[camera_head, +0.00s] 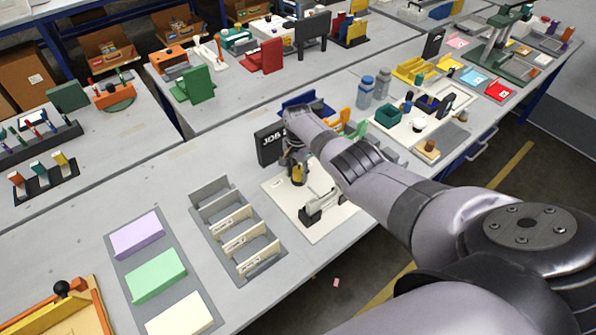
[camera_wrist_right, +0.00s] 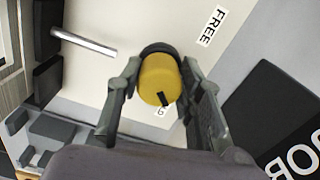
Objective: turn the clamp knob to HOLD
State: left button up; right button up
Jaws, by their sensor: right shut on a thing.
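The clamp knob is yellow with a black pointer mark; it shows in the right wrist view (camera_wrist_right: 159,78) and in the head view (camera_head: 298,177). My right gripper (camera_head: 296,165) is shut on it, with one finger on each side in the wrist view (camera_wrist_right: 162,74). The black mark lies at the knob's lower edge in the wrist view, beside a mostly hidden label (camera_wrist_right: 160,112) whose last letter looks like D. The FREE label (camera_wrist_right: 212,26) is at the upper right, away from the mark. The knob stands on the pale plotter board (camera_head: 345,222). My left gripper is not in view.
A black sign reading JOB (camera_head: 269,145) stands close behind the gripper. A metal rod (camera_wrist_right: 84,41) and dark plotter parts lie near the knob. A grey rack with white dividers (camera_head: 238,240) stands left of the plotter. My right arm covers part of the table.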

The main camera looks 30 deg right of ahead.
aim_at(298, 170)
jog(key=shift+w+d+r, duration=0.1)
jog(key=shift+r, duration=0.05)
jog(key=o, duration=1.2)
jog(key=shift+c, duration=0.2)
notch_tip(298, 170, up, 12)
dwell(0.3)
